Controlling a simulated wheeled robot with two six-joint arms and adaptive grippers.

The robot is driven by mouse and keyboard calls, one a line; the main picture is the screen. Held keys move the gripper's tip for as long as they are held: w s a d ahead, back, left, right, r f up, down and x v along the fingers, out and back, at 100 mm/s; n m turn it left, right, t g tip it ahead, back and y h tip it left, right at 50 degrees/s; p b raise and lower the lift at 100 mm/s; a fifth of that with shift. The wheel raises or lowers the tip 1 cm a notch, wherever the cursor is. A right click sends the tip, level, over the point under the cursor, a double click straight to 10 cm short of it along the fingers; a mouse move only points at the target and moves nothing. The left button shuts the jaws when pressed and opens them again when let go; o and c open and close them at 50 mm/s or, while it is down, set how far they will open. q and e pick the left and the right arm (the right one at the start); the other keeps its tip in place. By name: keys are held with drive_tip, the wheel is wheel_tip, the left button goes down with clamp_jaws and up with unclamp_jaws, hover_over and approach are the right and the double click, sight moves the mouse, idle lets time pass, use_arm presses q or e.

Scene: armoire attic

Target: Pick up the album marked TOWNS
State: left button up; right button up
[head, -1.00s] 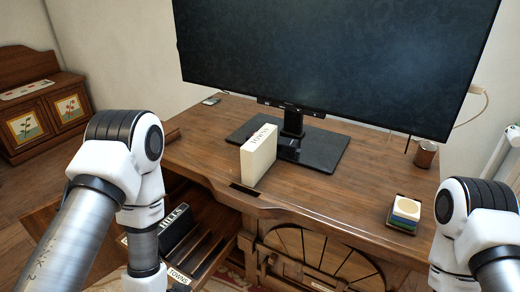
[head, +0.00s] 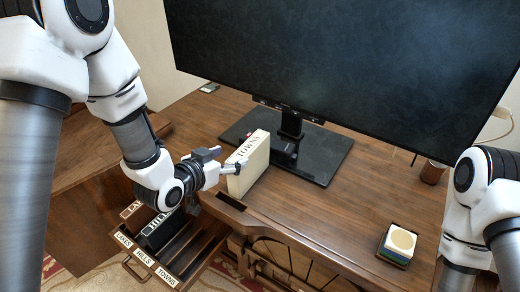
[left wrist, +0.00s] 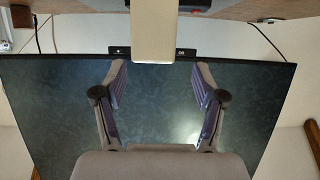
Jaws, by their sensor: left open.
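The cream album marked TOWNS (head: 248,166) stands upright on the desk, in front of the monitor's foot, its lettered spine facing up. My left gripper (head: 228,160) is open at the album's near left end, with one finger overlapping its face in the head view. In the left wrist view the album (left wrist: 153,35) is at the top centre, and the open fingers (left wrist: 159,68) point towards it with a gap between them. I cannot tell whether either finger touches it. My right gripper is out of view; only my right arm shows.
The monitor (head: 340,70) stands close behind the album. An open drawer (head: 190,262) below the desk has slots labelled LAKES, HILLS and TOWNS and holds a dark album (head: 158,232). A stack of coasters (head: 398,245) and a can (head: 433,172) are at right.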

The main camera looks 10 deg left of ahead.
sight(241, 154)
use_arm(q)
drive_tip(key=x, duration=0.2)
drive_tip(key=b+x, duration=0.1)
drive_tip(key=x, duration=0.4)
drive_tip(key=shift+w+d, duration=0.15)
drive_tip(key=shift+d, duration=0.3)
clamp_jaws()
